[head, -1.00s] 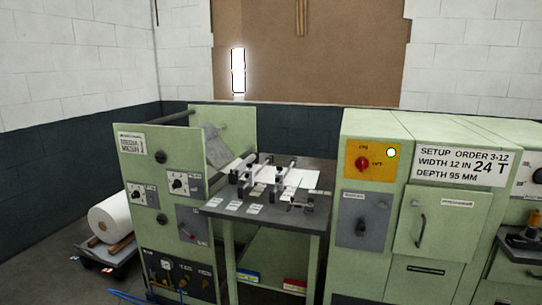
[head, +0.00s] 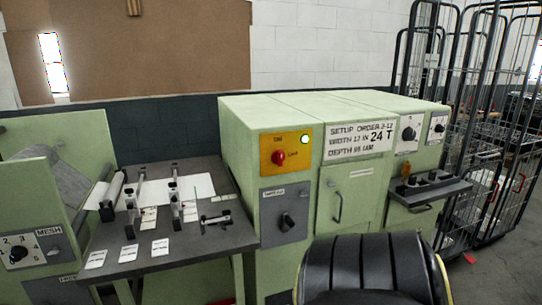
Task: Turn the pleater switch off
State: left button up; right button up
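The pleater is a green cabinet (head: 240,125) in the middle of the head view. A red rotary switch (head: 279,158) sits on its yellow plate (head: 292,148), with small labels that are hard to read. A pale green-white lamp (head: 305,140) glows at the plate's upper right. A black dial (head: 287,222) sits on a grey panel below. Neither of my grippers shows in the head view.
A black ribbed rounded object (head: 365,268) stands in front of the cabinet at the bottom. A grey worktable (head: 150,262) with rods and cards is at left. A black shelf (head: 430,190) juts out at right. Black wire cages (head: 480,140) stand further right.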

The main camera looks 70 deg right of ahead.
aim_at(278, 157)
jog(key=z, duration=0.85)
jog(key=i, duration=0.9)
jog(key=z, duration=1.05)
